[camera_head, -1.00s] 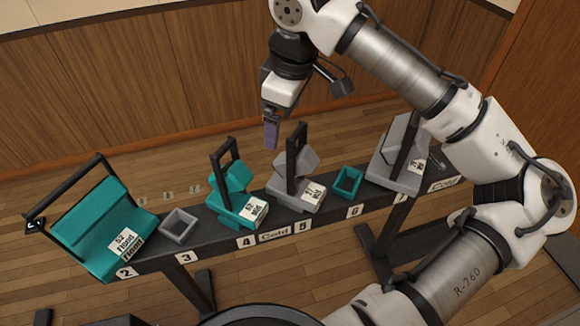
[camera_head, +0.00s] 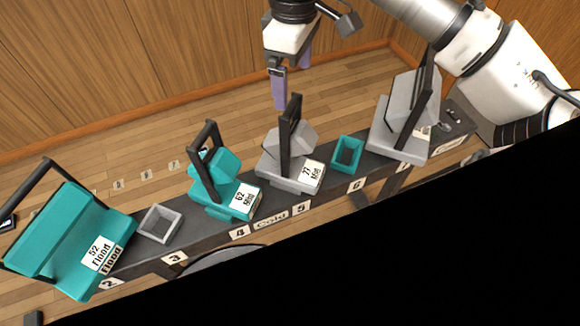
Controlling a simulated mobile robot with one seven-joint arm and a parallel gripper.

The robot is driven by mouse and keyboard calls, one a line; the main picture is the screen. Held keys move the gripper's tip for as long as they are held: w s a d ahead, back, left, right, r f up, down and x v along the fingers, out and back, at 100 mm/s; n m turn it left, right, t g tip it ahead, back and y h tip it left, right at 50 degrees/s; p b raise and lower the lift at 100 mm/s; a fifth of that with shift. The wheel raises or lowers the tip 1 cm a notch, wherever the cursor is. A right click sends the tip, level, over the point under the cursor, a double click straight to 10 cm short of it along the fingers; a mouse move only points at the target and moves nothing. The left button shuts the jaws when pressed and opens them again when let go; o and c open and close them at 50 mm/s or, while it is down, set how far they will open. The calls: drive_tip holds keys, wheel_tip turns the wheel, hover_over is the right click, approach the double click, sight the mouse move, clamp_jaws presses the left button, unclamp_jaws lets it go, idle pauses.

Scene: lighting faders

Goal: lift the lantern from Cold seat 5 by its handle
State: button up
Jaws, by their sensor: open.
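The grey lantern (camera_head: 286,172) with a "27 Mild" label stands at seat 5 on the dark rail. Its black upright handle (camera_head: 290,135) rises above the grey body. My gripper (camera_head: 291,88) hangs above and slightly behind this handle, with two purple fingers spread apart and nothing between them. The left finger's tip looks close to the handle's top in the picture, but I cannot tell whether they touch. The "Cold" sign (camera_head: 271,219) sits on the rail's front between numbers 4 and 5.
A teal lantern (camera_head: 236,195) stands at seat 4, with a large teal one (camera_head: 70,240) at 2. A grey empty holder (camera_head: 160,224) is at 3, a teal holder (camera_head: 348,154) at 6. A large grey lantern (camera_head: 400,120) stands right. Black covers the lower right.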

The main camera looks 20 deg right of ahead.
drive_tip(key=shift+w+a+f+b, duration=0.1)
drive_tip(key=shift+a+f+b, duration=0.05)
drive_tip(key=shift+f+b, duration=1.9)
drive_tip(key=shift+w+a+f+b, duration=0.1)
drive_tip(key=shift+f+b, duration=1.8)
drive_tip(key=shift+f, duration=0.25)
drive_tip(key=shift+r, duration=0.1)
clamp_jaws()
